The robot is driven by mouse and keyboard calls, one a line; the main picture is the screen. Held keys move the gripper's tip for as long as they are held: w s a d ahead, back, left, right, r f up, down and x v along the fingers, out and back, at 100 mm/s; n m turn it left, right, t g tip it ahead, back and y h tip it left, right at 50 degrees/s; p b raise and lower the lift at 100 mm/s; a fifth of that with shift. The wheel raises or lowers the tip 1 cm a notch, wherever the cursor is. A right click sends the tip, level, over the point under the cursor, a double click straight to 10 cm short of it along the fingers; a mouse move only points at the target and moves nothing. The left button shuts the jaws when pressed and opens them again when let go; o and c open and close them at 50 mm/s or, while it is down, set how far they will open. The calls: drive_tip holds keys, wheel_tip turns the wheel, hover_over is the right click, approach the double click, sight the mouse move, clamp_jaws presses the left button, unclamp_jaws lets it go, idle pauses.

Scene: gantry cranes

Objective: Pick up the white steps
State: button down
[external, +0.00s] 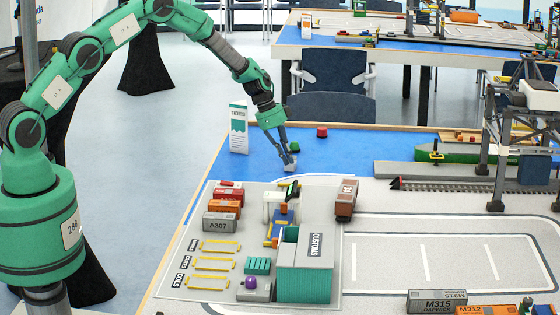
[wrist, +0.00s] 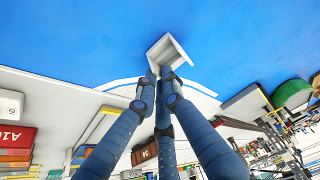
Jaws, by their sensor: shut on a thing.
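The white steps (wrist: 174,48) show in the wrist view as a small pale angular block at the tips of my blue fingers. In the external view the steps (external: 290,167) are a small pale patch, partly hidden by the fingers. My gripper (wrist: 163,73) is shut on the steps, with its fingers converging at their near edge. In the external view my gripper (external: 287,157) points down over the blue area, just behind the grey quay. I cannot tell whether the steps touch the surface.
A green block (external: 294,147) and a red block (external: 322,132) lie close behind my gripper. A white sign (external: 238,128) stands to the left. A brown container (external: 346,199) and the teal customs building (external: 304,270) stand in front. The blue area between is mostly clear.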

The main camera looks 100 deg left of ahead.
drive_tip(key=shift+r, duration=0.1)
drive_tip(key=shift+r, duration=0.45)
wheel_tip(320, 180, up, 3)
drive_tip(key=shift+f+p, duration=0.1)
drive_tip(key=shift+p, duration=0.4)
drive_tip(key=s+d+r, duration=0.1)
drive_tip(key=s+d, duration=0.9)
drive_tip(key=s, duration=0.2)
drive_tip(key=shift+s+p, duration=0.2)
drive_tip(key=shift+p, duration=0.1)
drive_tip(key=shift+r, duration=0.1)
